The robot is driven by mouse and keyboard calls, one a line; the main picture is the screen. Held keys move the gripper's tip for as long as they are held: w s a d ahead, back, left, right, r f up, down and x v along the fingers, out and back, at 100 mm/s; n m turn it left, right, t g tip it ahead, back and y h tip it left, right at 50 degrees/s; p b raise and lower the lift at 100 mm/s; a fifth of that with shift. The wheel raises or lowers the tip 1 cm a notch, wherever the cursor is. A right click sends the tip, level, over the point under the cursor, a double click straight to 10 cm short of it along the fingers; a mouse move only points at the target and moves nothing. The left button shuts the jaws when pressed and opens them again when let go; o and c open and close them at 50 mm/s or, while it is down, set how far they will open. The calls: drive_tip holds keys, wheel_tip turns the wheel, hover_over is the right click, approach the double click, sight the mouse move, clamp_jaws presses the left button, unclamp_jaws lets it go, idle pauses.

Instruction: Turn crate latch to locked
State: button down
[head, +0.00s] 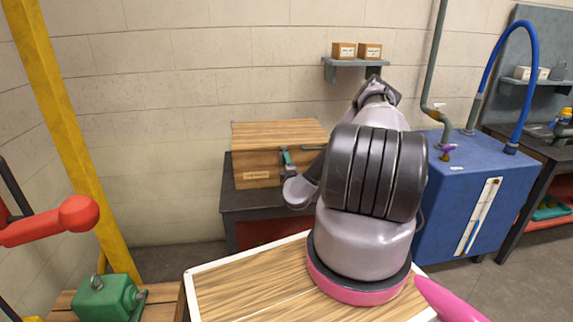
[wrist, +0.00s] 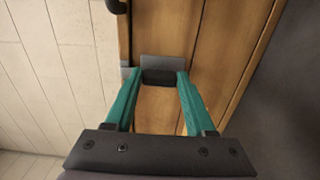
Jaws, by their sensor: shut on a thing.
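The wooden crate (head: 258,134) stands on a dark table by the wall in the head view. Its planks (wrist: 215,50) fill the middle of the wrist view. The crate latch (wrist: 158,77) shows there as a dark block in front of a grey plate. My gripper (wrist: 158,80) has its two teal fingers on either side of this block, shut on it. In the head view my gripper (head: 286,158) is at the crate's front face, and my arm hides the crate's right part. I cannot tell which position the latch is in.
The dark table (head: 232,202) carries the crate. A blue cabinet (head: 470,190) with a pipe and blue hose stands to the right. A green motor (head: 108,298) sits at the lower left near a red arm-like part (head: 60,220). A wooden bench top (head: 240,290) is in front.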

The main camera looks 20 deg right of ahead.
idle(0.4)
drive_tip(key=shift+c, duration=1.2)
unclamp_jaws()
drive_tip(key=v, duration=1)
drive_tip(key=shift+s, duration=0.4)
